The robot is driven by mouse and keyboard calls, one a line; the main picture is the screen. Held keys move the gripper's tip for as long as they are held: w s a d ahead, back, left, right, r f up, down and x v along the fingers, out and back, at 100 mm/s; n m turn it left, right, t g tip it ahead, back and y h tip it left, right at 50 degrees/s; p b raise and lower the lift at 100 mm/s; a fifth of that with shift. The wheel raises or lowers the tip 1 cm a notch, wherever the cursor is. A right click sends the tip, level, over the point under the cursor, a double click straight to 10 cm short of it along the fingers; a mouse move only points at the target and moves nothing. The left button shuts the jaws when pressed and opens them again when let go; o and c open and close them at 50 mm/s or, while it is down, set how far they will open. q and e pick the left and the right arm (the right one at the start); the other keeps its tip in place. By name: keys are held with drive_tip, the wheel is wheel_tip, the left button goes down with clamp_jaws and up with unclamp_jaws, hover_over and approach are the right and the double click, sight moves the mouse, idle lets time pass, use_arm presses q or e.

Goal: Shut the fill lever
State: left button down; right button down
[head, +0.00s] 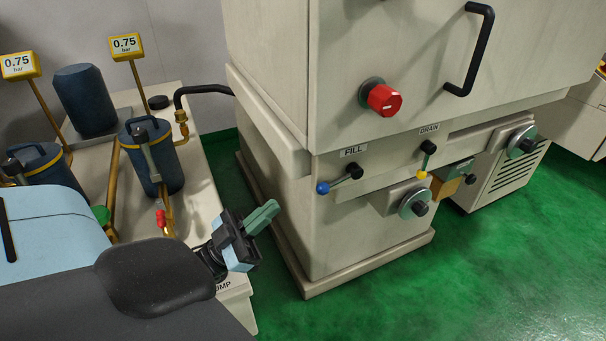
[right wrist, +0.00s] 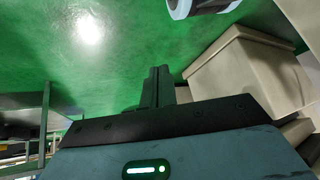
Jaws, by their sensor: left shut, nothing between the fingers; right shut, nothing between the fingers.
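The fill lever (head: 338,181) has a blue knob at its left end and a dark pivot at its right end, under the FILL label (head: 353,151) on the machine's front. It tilts slightly, with the blue end lower. My left gripper (head: 265,216) is shut and empty, to the left of the lever and below it, apart from it. My right gripper (right wrist: 158,85) shows in the right wrist view, shut and empty, above the green floor. The right gripper is not visible in the head view, and the lever is not visible in the right wrist view.
A drain lever (head: 426,160) with a yellow knob hangs right of the fill lever. A red knob (head: 384,99) and a black handle (head: 471,50) are above. Blue canisters (head: 152,156) and pipes stand on a bench at left. Green floor (head: 480,270) is clear in front.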

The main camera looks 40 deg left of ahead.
sight(340, 180)
use_arm(q)
drive_tip(key=p+x, duration=0.3)
drive_tip(key=x, duration=0.7)
drive_tip(key=f, duration=0.2)
drive_tip(key=w+f+b, duration=0.1)
drive_tip(key=shift+w+f, duration=0.15)
drive_tip(key=shift+f, duration=0.25)
